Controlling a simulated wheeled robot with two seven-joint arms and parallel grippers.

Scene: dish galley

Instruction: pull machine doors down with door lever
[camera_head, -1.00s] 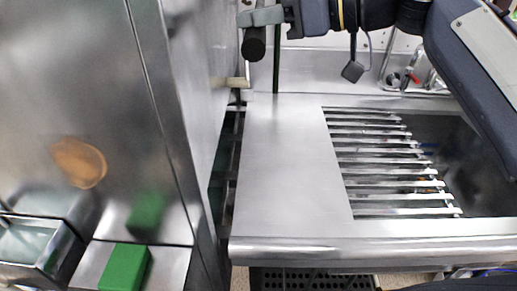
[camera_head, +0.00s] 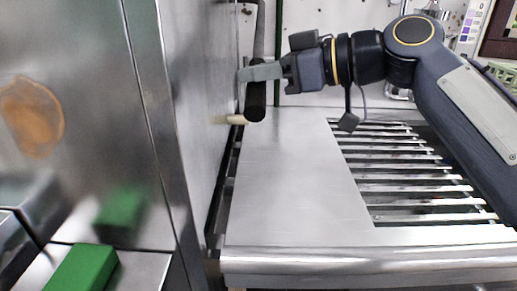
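The machine (camera_head: 80,130) fills the left of the view with tall, shiny steel panels. The door lever is a grey bar with a black grip (camera_head: 256,103) at its lower end, beside the machine's far right side. My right gripper (camera_head: 258,73) reaches in from the right, its fingers across the black grip, and looks shut on it. The far finger is mostly hidden. A pale stub (camera_head: 231,119) sticks out from the machine side just below the grip. My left gripper is out of view.
A steel counter (camera_head: 290,190) with a slatted rack (camera_head: 410,180) lies right of the machine, mostly clear. A green block (camera_head: 82,268) sits on a steel ledge at the lower left. My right arm spans the upper right.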

